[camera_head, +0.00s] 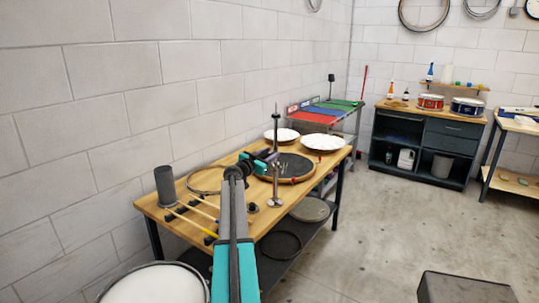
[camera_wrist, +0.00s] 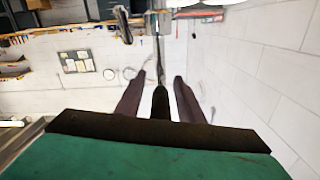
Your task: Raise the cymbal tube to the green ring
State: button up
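I cannot make out a green ring on the stand.
A round dark drum pad (camera_head: 297,168) and white discs (camera_head: 323,142) lie behind the stand. A grey cylinder (camera_head: 165,186) and drumsticks (camera_head: 192,222) are at the bench's left. A drum (camera_head: 155,285) stands in the foreground. The floor to the right is mostly clear.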

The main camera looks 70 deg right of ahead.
jog(key=shift+c, duration=0.5)
grip_shut()
jog(key=shift+r, duration=0.1)
